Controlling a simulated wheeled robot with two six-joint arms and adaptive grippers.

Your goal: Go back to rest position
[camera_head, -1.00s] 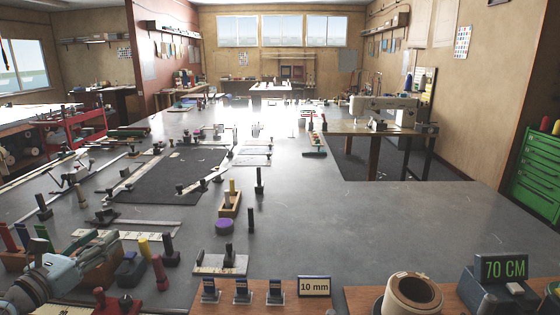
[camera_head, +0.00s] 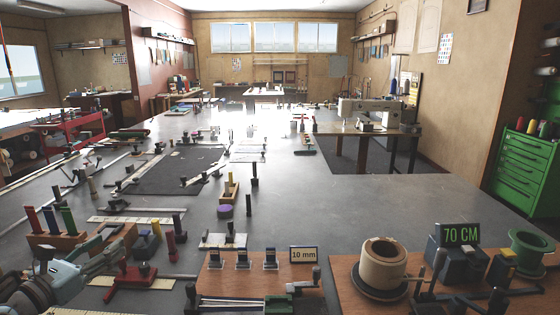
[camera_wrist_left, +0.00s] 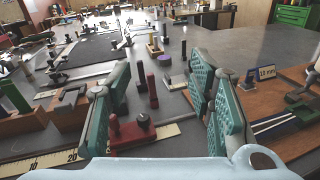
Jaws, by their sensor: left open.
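My left gripper (camera_head: 112,248) is at the lower left of the head view, over the near left part of the grey worktable (camera_head: 340,205). In the left wrist view its teal fingers (camera_wrist_left: 165,95) stand wide apart with nothing between them. Beyond and below the gap, a red clamp-like tool (camera_wrist_left: 132,132) with a black knob lies on the table; the head view shows it too (camera_head: 135,275). My right gripper is not in view.
A wooden block with coloured pegs (camera_head: 58,240) stands close to the left gripper. Wooden boards hold a "10 mm" sign (camera_head: 303,254), a cream roll (camera_head: 383,262), a "70 CM" display (camera_head: 460,236) and a green spool (camera_head: 530,250). The table's middle right is clear.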

